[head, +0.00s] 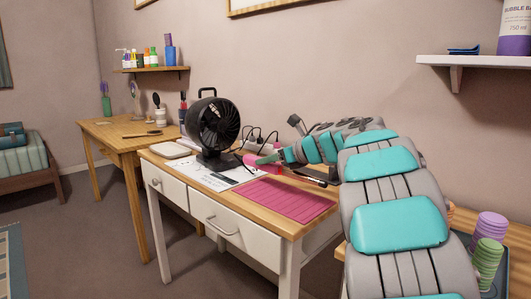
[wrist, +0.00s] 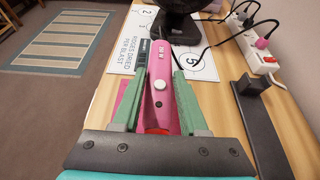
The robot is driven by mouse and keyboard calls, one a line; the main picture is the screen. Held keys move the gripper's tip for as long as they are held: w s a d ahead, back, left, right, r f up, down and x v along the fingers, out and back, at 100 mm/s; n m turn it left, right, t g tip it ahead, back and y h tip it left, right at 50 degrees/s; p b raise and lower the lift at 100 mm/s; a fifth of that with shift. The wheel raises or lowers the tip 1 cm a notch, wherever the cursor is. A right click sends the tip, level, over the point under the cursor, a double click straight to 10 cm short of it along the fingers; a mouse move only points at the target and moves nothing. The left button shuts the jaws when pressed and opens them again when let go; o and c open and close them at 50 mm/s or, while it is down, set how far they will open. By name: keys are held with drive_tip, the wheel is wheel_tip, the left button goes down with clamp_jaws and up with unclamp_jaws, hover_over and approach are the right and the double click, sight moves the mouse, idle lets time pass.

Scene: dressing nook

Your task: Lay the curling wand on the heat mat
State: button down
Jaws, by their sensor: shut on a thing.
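The curling wand has a pink handle (wrist: 158,88) and a dark barrel (head: 308,179). My gripper (head: 268,158) is shut on the handle, with a green finger on each side of it, also seen in the wrist view (wrist: 160,95). The wand is above the dresser, its barrel pointing right in the head view, over the back part of the heat mat. The heat mat (head: 287,199) is a pink ribbed sheet lying flat and bare near the dresser's front right. I cannot tell the exact height of the wand above it. In the wrist view the gripper hides most of the mat.
A black fan (head: 213,125) stands on a printed white sheet (head: 225,176) left of the mat. A white power strip (wrist: 266,64) with plugs and cords lies at the back. A dark flat object (wrist: 262,130) lies beside my gripper. Colored round stacks (head: 488,255) stand at the right.

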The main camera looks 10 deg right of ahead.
sight(289, 173)
drive_tip(key=shift+s+b, duration=0.2)
drive_tip(key=shift+b, duration=0.2)
drive_tip(key=shift+f+b, duration=2.55)
drive_tip(key=shift+f, duration=0.25)
drive_tip(key=shift+c, duration=1.8)
unclamp_jaws()
drive_tip(key=shift+d, duration=0.1)
drive_tip(key=shift+v, duration=3.9)
